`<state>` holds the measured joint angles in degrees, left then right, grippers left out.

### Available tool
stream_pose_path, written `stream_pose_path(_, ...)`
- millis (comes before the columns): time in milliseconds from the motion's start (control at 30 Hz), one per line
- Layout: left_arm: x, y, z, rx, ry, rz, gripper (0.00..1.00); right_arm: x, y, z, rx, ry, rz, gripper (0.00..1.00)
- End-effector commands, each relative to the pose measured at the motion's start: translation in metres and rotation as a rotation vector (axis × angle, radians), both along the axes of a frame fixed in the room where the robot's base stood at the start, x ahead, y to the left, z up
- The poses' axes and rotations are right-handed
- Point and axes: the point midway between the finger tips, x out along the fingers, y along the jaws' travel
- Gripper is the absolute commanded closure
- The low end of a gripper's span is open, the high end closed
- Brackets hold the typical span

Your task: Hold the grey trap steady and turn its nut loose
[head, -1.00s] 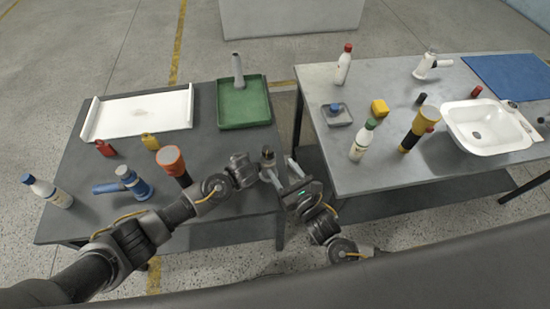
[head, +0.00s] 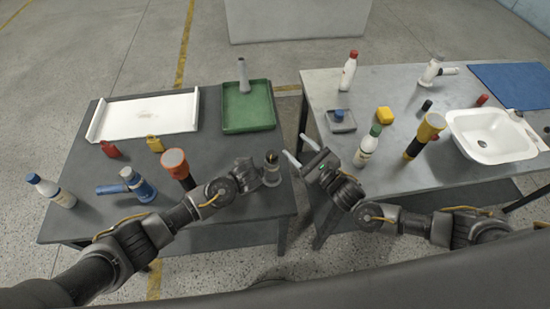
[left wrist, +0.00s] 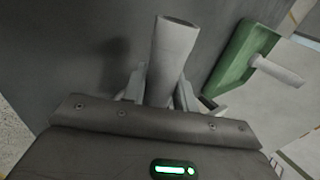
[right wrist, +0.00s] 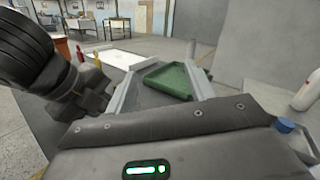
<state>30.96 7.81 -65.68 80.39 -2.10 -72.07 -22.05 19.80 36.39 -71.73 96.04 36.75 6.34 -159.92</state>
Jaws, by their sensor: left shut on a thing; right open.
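My left gripper (head: 262,172) is shut on the grey trap (head: 271,167), near the right edge of the left table. In the left wrist view the trap is a pale grey tube (left wrist: 172,60) rising between the fingers. A dark end shows on top of the trap in the head view; I cannot make out the nut clearly. My right gripper (head: 296,149) is open and empty, to the right of the trap and apart from it. In the right wrist view its two fingers (right wrist: 163,88) are spread with nothing between them.
A green tray (head: 262,118) with a grey upright pipe (head: 243,75) stands behind. A white tray (head: 120,121), a blue pump-like item (head: 140,187) and an orange-topped flashlight (head: 176,165) are on the left table. The right table holds bottles and a white basin (head: 460,135). A gap separates the tables.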

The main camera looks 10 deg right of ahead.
Motion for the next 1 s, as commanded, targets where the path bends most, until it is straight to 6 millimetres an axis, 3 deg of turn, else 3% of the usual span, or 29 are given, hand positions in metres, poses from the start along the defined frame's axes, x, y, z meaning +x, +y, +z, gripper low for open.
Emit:
stream_pose_path(33, 0.000, 0.000, 0.000, 0.000, 0.000, 0.000, 0.98, 0.014, -0.012, 0.000, -0.044, -0.020, 0.076, 0.46)
stream_pose_path(100, 0.000, 0.000, 0.000, 0.000, 0.000, 0.000, 0.98, 0.019, -0.025, -0.008, -0.067, 0.008, 0.210, 0.46)
stream_pose_path(267, 0.000, 0.000, -0.001, 0.001, 0.001, 0.000, 0.98, -0.005, -0.040, -0.041, -0.012, 0.184, 0.438, 0.46)
stream_pose_path(400, 0.000, 0.000, 0.000, 0.001, 0.001, 0.000, 0.98, -0.026, -0.034, -0.048, 0.076, 0.289, 0.547, 0.46)
stream_pose_path(533, 0.000, 0.000, 0.000, 0.001, 0.001, 0.000, 0.98, -0.030, -0.032, -0.045, 0.113, 0.313, 0.569, 0.46)
stream_pose_path(767, 0.000, 0.000, 0.000, 0.001, 0.001, 0.000, 0.98, -0.024, -0.020, -0.045, 0.115, 0.311, 0.568, 0.46)
stream_pose_path(1000, 0.000, 0.000, 0.000, 0.001, 0.001, 0.000, 0.98, -0.006, 0.022, -0.044, 0.115, 0.309, 0.569, 0.46)
